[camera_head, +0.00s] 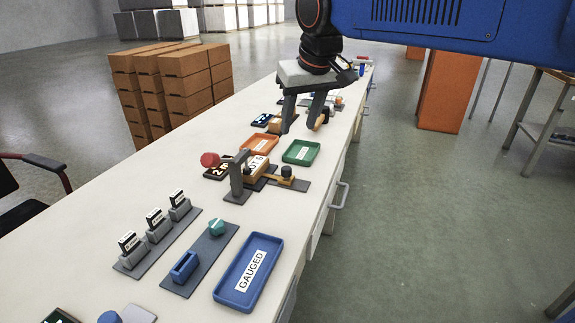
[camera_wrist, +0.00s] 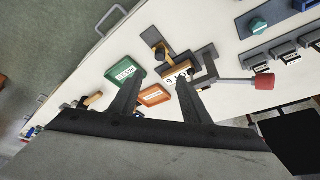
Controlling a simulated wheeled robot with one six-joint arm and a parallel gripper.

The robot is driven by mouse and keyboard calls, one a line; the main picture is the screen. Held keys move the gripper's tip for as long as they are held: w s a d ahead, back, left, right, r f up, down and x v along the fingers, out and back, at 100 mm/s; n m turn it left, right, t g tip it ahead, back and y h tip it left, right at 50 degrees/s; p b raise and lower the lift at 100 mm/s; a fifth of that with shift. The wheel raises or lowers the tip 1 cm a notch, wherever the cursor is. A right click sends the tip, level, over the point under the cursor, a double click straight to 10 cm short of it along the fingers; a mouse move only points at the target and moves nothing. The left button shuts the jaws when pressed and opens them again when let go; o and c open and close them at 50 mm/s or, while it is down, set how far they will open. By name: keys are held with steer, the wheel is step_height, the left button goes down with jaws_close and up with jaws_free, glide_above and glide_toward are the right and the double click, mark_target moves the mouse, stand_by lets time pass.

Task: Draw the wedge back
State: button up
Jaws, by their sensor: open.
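A clamp-like fixture stands on the bench with a grey upright post (camera_head: 237,178) and a red ball-ended lever (camera_head: 210,160). An orange-brown block (camera_head: 256,170) with a white label sits in it. Beside the block is a yellow piece with a black knob (camera_head: 286,175), which looks like the wedge; it also shows in the wrist view (camera_wrist: 152,37). Whether it touches the block is unclear. My gripper (camera_head: 301,126) is open and empty, pointing down above the bench, farther along than the fixture. In the wrist view my gripper (camera_wrist: 159,80) has the fixture beyond its fingertips.
A green tray (camera_head: 301,152) and an orange tray (camera_head: 260,144) lie between my gripper and the fixture. A blue tray labelled GAUGED (camera_head: 248,272) lies nearer, beside a grey plate with a teal knob (camera_head: 216,227). Several small holders with cards (camera_head: 156,225) stand left.

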mark_target(287, 168)
steer(key=x, duration=1.7)
steer(key=shift+s+f, duration=0.1)
steer(key=shift+f, duration=0.05)
